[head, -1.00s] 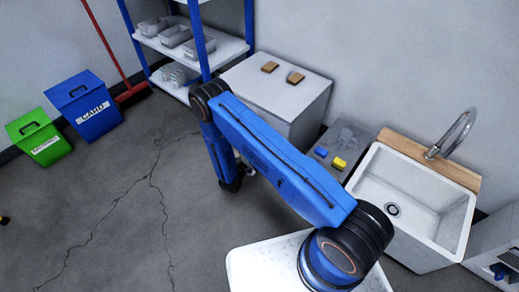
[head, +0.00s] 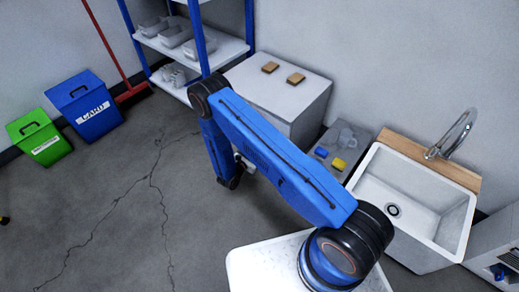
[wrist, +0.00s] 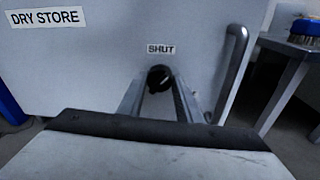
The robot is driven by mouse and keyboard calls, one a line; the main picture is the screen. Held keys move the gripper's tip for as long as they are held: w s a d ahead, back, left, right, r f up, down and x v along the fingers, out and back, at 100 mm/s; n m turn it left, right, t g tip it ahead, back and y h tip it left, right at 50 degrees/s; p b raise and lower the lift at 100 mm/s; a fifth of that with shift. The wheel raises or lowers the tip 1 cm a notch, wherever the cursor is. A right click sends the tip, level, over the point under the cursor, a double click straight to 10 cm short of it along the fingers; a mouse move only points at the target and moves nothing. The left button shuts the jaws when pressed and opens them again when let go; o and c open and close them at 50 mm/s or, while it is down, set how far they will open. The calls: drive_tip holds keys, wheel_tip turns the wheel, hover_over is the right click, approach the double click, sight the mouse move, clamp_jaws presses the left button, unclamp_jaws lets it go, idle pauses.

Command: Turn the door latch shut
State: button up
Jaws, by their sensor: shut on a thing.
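The door latch is a dark round knob (wrist: 159,76) on a pale cabinet door (wrist: 100,75), just below a label reading SHUT (wrist: 160,49). My gripper (wrist: 157,88) is shut on the latch, with one finger on each side of it. A small light mark shows on the knob, but its exact angle is too small to tell. In the head view the white cabinet (head: 280,88) stands behind my arm, and the latch is hidden there.
A grey bar handle (wrist: 232,72) stands out right of the latch, and a DRY STORE sign (wrist: 45,18) is at upper left. Two brown blocks lie on the cabinet top. A sink (head: 405,215) is to the right; bins (head: 85,105) and open floor (head: 110,205) are to the left.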

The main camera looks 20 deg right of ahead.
drive_tip(key=shift+w+n+g, duration=0.1)
drive_tip(key=shift+n+g, duration=0.5)
drive_tip(key=shift+n, duration=3)
drive_tip(key=o, duration=1)
drive_tip(key=shift+o, duration=0.2)
drive_tip(key=shift+a, duration=0.1)
drive_tip(key=v, duration=1.7)
drive_tip(key=shift+a+f, duration=0.25)
drive_tip(key=shift+f, duration=0.05)
